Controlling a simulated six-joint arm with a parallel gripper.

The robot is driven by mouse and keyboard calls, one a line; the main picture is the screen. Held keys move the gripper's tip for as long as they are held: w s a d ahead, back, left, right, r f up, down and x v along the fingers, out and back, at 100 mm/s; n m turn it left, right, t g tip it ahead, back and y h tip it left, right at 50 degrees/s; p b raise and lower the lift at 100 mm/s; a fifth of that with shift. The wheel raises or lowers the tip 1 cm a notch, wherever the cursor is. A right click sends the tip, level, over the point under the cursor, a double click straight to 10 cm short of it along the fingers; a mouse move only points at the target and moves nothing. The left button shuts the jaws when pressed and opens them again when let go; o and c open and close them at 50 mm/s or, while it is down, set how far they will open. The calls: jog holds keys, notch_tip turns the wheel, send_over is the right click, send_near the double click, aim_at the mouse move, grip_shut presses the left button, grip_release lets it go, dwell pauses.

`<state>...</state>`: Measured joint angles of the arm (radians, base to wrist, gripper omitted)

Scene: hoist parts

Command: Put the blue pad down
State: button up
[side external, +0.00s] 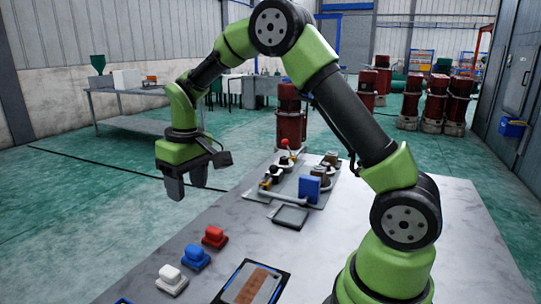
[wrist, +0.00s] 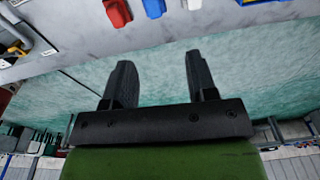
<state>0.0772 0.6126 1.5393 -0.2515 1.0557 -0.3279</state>
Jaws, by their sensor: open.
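A blue pad-like block (side external: 195,257) stands on the grey table between a red one (side external: 215,237) and a white one (side external: 171,279). The same blue block shows at the top edge of the wrist view (wrist: 154,8). Another blue block (side external: 309,188) stands upright on the fixture plate; I cannot tell which of the two is the task's pad. My gripper (side external: 188,180) is open and empty, fingers pointing down, raised beyond the table's left edge. In the wrist view its two fingers (wrist: 160,65) are spread with only green floor behind them.
The fixture plate (side external: 322,197) carries several small parts and a red-knobbed lever (side external: 284,143). A grey square tray (side external: 290,217) lies before it. A dark-framed panel with a brown insert (side external: 252,285) lies at the front. The table's right side is clear.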

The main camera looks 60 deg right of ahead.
jog(key=s+a+r+m+t, duration=0.2)
jog(key=s+a+r+t, duration=0.1)
jog(key=s+r, duration=0.85)
jog(key=s+a+m+t+y, duration=0.1)
jog(key=s+a+t, duration=0.1)
jog(key=s, duration=0.8)
jog(key=shift+s+r+t+y, duration=0.3)
jog(key=shift+t+y, duration=0.1)
jog(key=shift+t, duration=0.2)
jog(key=o, duration=0.5)
jog(key=shift+c, duration=0.2)
